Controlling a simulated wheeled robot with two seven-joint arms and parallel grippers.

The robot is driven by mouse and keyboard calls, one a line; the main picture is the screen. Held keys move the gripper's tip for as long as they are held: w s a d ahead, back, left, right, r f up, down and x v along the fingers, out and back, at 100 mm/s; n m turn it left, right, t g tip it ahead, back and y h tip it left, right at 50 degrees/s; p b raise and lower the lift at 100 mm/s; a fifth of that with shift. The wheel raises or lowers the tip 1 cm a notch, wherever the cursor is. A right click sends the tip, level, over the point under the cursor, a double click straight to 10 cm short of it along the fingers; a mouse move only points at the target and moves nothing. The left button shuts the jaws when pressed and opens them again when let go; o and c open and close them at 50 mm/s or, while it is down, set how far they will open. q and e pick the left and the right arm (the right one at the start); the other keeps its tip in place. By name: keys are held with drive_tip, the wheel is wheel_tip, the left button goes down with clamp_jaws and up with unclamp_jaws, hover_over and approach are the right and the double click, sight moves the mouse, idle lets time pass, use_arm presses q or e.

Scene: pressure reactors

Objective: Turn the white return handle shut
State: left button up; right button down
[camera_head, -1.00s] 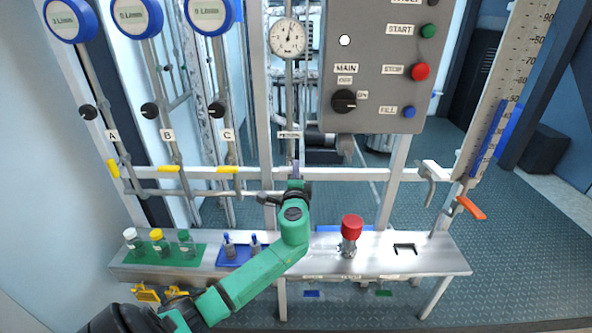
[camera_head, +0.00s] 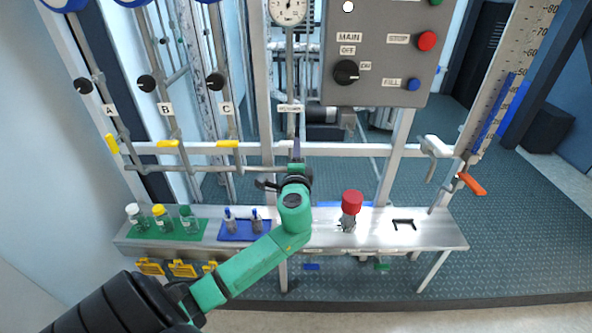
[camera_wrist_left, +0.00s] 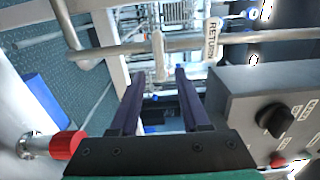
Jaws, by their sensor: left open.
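The white return handle (camera_wrist_left: 158,56) shows in the left wrist view on a grey pipe, beside the RETURN label (camera_wrist_left: 212,40). It runs across the pipe in that picture. My left gripper (camera_wrist_left: 160,73) is open, its two dark purple fingers on either side of the handle's line. The handle's lower end shows in the gap near the fingertips; I cannot tell contact, but nothing is gripped. In the head view my left gripper (camera_head: 296,150) reaches up to the pipe under the RETURN label (camera_head: 290,108) and hides the handle. My right gripper is not in view.
A grey control panel (camera_head: 376,55) stands right of the gripper, close beside it in the wrist view. Below is a bench (camera_head: 370,237) with a red-capped fitting (camera_head: 351,203), bottles and a blue tray (camera_head: 244,237). Yellow handles (camera_head: 168,144) line the left pipes.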

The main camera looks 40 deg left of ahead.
use_arm(q)
drive_tip(key=b+v, duration=0.2)
drive_tip(key=v, duration=0.8)
drive_tip(key=shift+s+d, duration=0.2)
drive_tip(key=shift+s, duration=0.1)
drive_tip(key=s+f+g+h, duration=0.2)
drive_tip(key=f+g+h, duration=0.1)
drive_tip(key=f, duration=1.5)
drive_tip(key=s+f+g+h, duration=0.1)
drive_tip(key=f+g+h, duration=0.25)
drive_tip(key=f, duration=1.45)
drive_tip(key=s+d+f+n+g+h, duration=0.1)
drive_tip(key=s+d+f+n+g, duration=0.1)
drive_tip(key=s+f, duration=0.65)
drive_tip(key=s+d+f+n+g+h, duration=0.2)
drive_tip(key=s+f, duration=0.6)
drive_tip(key=f, duration=0.1)
drive_tip(key=s+d+f+n+g, duration=0.1)
drive_tip(key=s+f+n, duration=0.1)
drive_tip(key=s, duration=0.5)
drive_tip(key=s+d+f+n+g+h, duration=0.1)
drive_tip(key=s+f, duration=0.3)
drive_tip(key=s, duration=0.4)
drive_tip(key=shift+s+d+f+n+g, duration=0.3)
drive_tip(key=shift+d+n+g, duration=0.15)
drive_tip(key=shift+n, duration=0.25)
